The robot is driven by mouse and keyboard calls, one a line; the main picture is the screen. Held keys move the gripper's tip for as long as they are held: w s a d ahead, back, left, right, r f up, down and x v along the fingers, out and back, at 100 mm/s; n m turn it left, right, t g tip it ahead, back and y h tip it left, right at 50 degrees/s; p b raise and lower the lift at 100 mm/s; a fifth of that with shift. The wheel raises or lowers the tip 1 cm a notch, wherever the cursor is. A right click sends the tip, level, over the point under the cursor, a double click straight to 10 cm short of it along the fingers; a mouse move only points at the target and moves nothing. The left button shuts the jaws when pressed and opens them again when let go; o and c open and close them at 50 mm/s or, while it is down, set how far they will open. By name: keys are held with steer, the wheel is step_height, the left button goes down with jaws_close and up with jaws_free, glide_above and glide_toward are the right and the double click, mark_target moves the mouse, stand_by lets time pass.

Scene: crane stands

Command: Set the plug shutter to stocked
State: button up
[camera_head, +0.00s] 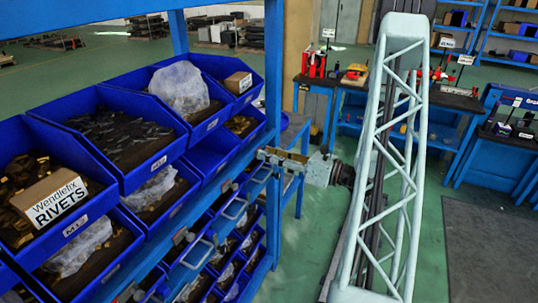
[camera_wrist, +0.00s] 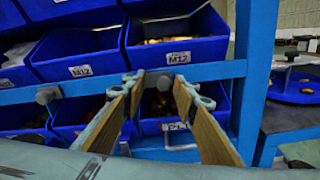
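My gripper (camera_wrist: 158,84) is open, with its two wooden-looking fingers apart and pointing at the blue rack. In the head view my gripper (camera_head: 262,155) is beside the rack's right upright. I cannot make out the shutter's setting.
A second grey knob (camera_wrist: 48,94) is on the same rail to the left. Blue bins of hardware (camera_head: 118,133) fill the rack, with a "Wendiefix rivets" box (camera_head: 58,199). The rack's upright (camera_head: 273,75) is close to my gripper.

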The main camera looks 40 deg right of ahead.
steer(key=shift+s+d, duration=0.15)
steer(key=v, duration=1.1)
steer(key=shift+s, duration=0.3)
stand_by(0.4)
steer(key=shift+d, duration=0.1)
steer(key=shift+r, duration=0.1)
stand_by(0.5)
